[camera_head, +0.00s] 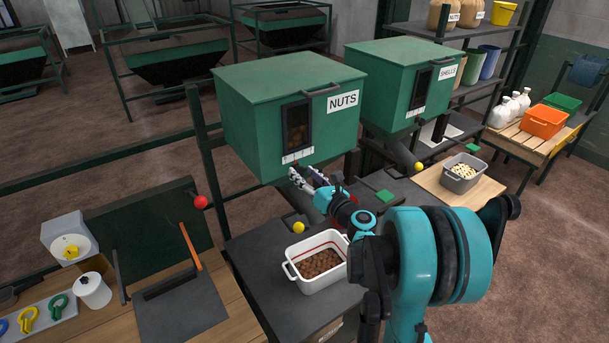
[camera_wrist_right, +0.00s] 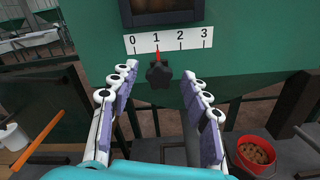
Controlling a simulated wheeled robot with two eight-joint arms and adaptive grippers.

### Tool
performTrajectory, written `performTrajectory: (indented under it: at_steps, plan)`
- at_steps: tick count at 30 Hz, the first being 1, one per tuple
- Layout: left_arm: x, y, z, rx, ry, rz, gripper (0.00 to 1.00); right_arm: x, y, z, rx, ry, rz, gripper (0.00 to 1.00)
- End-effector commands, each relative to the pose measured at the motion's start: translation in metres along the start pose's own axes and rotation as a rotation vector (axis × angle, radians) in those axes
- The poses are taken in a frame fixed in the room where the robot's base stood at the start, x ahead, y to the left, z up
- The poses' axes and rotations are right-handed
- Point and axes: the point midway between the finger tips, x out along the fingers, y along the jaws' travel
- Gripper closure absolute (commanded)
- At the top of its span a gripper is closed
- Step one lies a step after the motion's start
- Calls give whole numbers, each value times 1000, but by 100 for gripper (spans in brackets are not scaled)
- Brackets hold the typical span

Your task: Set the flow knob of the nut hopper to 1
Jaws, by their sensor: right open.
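The green nut hopper (camera_head: 245,122) carries a NUTS label and a small window with nuts behind it. Its white scale, marked 0 to 3, shows below the window in the right wrist view (camera_wrist_right: 168,41). The dark lobed flow knob (camera_wrist_right: 158,76) sits under the scale, and its red pointer (camera_wrist_right: 157,56) points up at 1. My right gripper (camera_head: 307,180) is open at the hopper's lower front. In the right wrist view its fingers stand on either side of the knob, with visible gaps to it. The knob is hard to make out in the head view. My left gripper is out of view.
A white bin (camera_head: 300,278) with brown nuts stands below the hopper on a dark surface. The SHELLS hopper (camera_head: 400,85) is to the right. A red ball-topped lever (camera_head: 201,202) stands to the left. A grey bin (camera_head: 460,185) of pale pieces sits at right.

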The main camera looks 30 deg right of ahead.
Motion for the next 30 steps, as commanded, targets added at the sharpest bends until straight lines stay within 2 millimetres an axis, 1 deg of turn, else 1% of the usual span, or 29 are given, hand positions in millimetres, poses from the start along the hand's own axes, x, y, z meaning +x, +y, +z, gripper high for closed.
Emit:
performTrajectory:
  at_steps: [2, 5, 8, 12, 15, 18, 21, 23, 30]
  plan:
    - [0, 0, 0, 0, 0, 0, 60, -4, 0, 0, 0, 0, -1, 53]
    - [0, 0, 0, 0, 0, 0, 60, -16, -1, 0, 0, -1, -3, 53]
    - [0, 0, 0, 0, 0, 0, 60, -36, -1, 0, 0, -1, -4, 53]
    - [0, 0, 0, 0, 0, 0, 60, -68, -1, 0, 0, -1, -4, 53]
    - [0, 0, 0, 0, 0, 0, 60, -88, -1, 0, 0, -1, -4, 53]
    - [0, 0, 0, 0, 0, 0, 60, -104, -1, 0, 0, -1, -4, 53]
    - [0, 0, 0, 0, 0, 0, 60, -114, 0, 0, 0, -1, -3, 53]
    - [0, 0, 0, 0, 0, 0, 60, -118, 0, 0, 0, 0, -1, 53]
    - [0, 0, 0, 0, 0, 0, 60, -120, 0, 0, 0, 0, 1, 53]
